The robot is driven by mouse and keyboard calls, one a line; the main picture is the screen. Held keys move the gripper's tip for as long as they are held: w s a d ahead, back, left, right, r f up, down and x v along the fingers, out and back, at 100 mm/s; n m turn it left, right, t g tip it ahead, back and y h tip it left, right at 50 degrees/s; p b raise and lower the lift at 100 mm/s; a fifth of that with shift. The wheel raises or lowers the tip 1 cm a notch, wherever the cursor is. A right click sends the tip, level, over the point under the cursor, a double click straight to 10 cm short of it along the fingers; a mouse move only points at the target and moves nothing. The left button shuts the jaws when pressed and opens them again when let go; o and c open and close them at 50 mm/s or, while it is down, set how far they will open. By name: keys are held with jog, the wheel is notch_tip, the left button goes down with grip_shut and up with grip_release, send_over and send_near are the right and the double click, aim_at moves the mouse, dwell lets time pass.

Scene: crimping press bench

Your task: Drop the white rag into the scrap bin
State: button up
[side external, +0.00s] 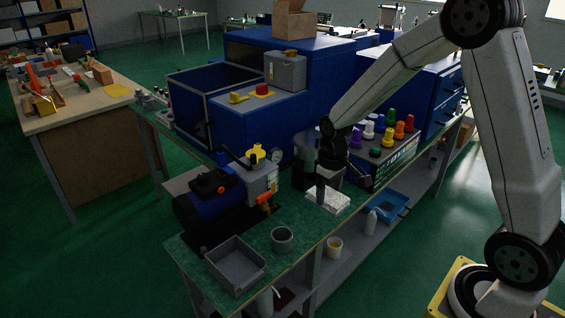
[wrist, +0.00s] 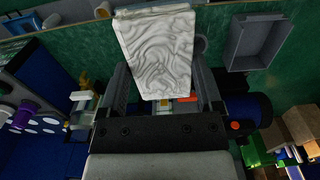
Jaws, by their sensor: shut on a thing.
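The white rag (side external: 331,203) is a folded, wrinkled pad near the front edge of the green bench. My gripper (side external: 322,189) points down over it and is shut on it. In the wrist view the rag (wrist: 156,52) sits between the two fingers of my gripper (wrist: 160,78). I cannot tell whether the rag touches the bench top. A grey open rectangular bin (side external: 236,262), which looks like the scrap bin, stands at the bench's near left end, apart from the rag. It looks empty, and it also shows in the wrist view (wrist: 257,42).
A round grey cup (side external: 282,239) stands between the rag and the rectangular bin. A blue motor unit (side external: 210,197) with an orange-handled valve stands behind them. Coloured knobs on a panel (side external: 382,148) are right of my gripper. Bench space (side external: 300,222) around the cup is clear.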

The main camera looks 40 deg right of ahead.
jog(key=shift+w+a, duration=0.1)
jog(key=w+a+f, duration=0.4)
jog(key=w+a, duration=0.2)
jog(key=a, duration=0.3)
jog(key=w+a+f, duration=0.4)
jog(key=w+a, duration=0.2)
jog(key=a, duration=0.4)
jog(key=shift+a, duration=0.25)
jog(key=shift+f, duration=0.2)
jog(key=shift+f, duration=2.9)
jog(key=o, duration=1.2)
jog(key=shift+o, duration=0.2)
jog(key=shift+r, duration=0.1)
